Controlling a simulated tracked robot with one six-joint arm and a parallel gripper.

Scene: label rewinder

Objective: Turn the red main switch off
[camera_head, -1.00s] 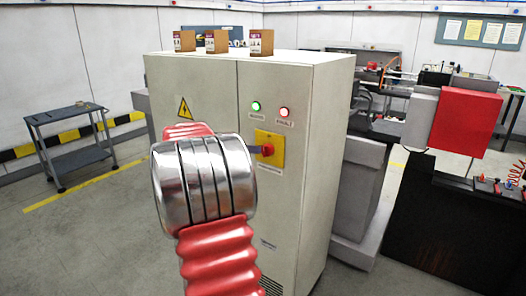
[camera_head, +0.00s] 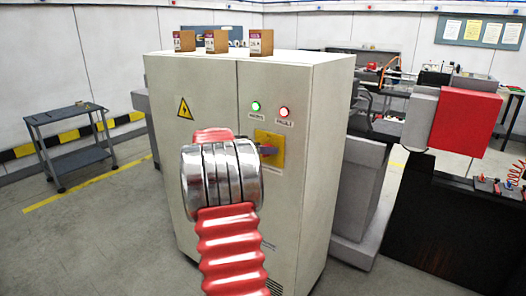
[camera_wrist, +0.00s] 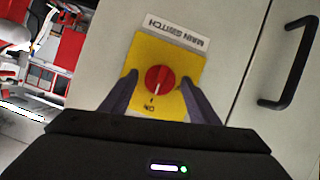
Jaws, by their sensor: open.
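The red main switch (camera_wrist: 159,79) is a round red knob on a yellow plate (camera_wrist: 180,52), under a label reading MAIN SWITCH that appears upside down in the wrist view. Its white mark points toward the word ON. My gripper (camera_wrist: 160,82) is open, with one dark finger on each side of the knob and a gap to it on both sides. Whether the fingertips reach the plate cannot be told. In the head view the yellow plate (camera_head: 275,143) shows on the cabinet front, and my arm hides part of it and most of the gripper.
The pale cabinet (camera_head: 330,130) has a lit green lamp (camera_head: 255,106) and a lit red lamp (camera_head: 284,112) above the switch. A black door handle (camera_wrist: 290,62) stands out at the right in the wrist view. Small boxes (camera_head: 217,42) sit on top.

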